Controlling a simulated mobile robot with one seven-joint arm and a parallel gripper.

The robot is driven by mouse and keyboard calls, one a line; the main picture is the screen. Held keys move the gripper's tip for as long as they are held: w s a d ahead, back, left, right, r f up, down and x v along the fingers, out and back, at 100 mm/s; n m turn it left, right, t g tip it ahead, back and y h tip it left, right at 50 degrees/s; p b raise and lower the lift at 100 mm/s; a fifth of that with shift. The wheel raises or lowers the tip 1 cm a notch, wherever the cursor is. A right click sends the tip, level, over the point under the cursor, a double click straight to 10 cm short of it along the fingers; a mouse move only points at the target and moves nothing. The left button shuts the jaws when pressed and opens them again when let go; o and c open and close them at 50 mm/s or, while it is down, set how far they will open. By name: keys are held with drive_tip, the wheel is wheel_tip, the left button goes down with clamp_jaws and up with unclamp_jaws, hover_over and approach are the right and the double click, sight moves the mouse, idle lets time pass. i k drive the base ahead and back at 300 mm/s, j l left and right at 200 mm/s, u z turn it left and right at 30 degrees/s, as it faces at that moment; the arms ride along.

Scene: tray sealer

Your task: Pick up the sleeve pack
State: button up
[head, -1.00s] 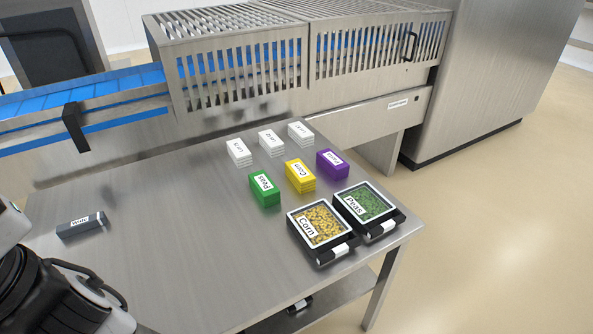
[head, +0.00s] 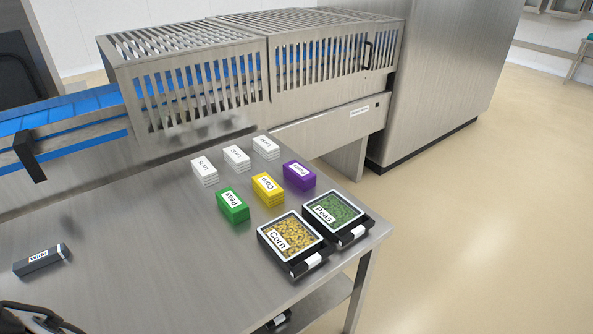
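No object is labelled as a sleeve pack, so I cannot tell for sure which one it is. Three small coloured packs stand in a row on the steel table in the head view: a green pack marked Peas (head: 233,208), a yellow pack marked Corn (head: 268,192) and a purple pack (head: 299,178) with a white label too small to read surely. Behind them stand three white stacks: left (head: 205,174), middle (head: 237,159) and right (head: 266,150). My gripper is not in view; only a dark part of my arm shows at the bottom left corner.
A corn tray (head: 307,266) and a peas tray (head: 352,235) sit at the table's right edge. A grey block marked Wide (head: 40,262) lies at the left. The steel table (head: 150,250) is clear between. The slatted sealer housing (head: 195,85) and blue conveyor (head: 60,115) stand behind.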

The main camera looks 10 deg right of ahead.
sight(303, 178)
drive_tip(key=l+u, duration=0.2)
drive_tip(key=l, duration=0.25)
drive_tip(key=i+l+u, duration=0.25)
drive_tip(key=i+l, duration=0.15)
drive_tip(key=l, duration=0.2)
drive_tip(key=i+l+u, duration=0.15)
drive_tip(key=l, duration=0.2)
drive_tip(key=i+l, duration=0.1)
drive_tip(key=i, duration=0.45)
